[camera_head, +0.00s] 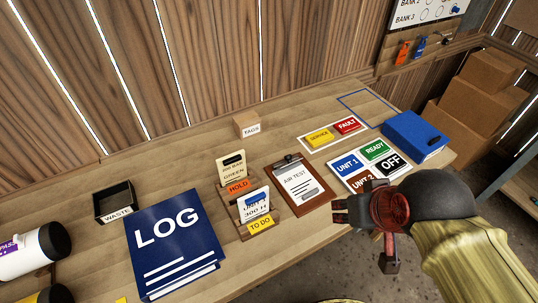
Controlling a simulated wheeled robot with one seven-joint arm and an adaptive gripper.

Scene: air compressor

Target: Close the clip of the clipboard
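A brown clipboard (317,204) lies on the wooden bench, with a white sheet headed "AIR TEST" on it. Its dark metal clip (289,160) is at the far end of the board, above the sheet. The clip is too small to tell how far it stands open. My gripper (364,238) is to the right of and nearer than the clipboard, by the bench's front edge. Its two dark fingers are spread apart with nothing between them. It appears apart from the clipboard, and the clip is not hidden by it.
Left of the clipboard stands a card rack (229,205); further left are a blue LOG binder (175,240) and a WASTE box (115,201). Right are coloured tiles (347,166) and a blue case (415,137). A TAGS block (247,124) is behind. Bare bench lies around the clipboard's far end.

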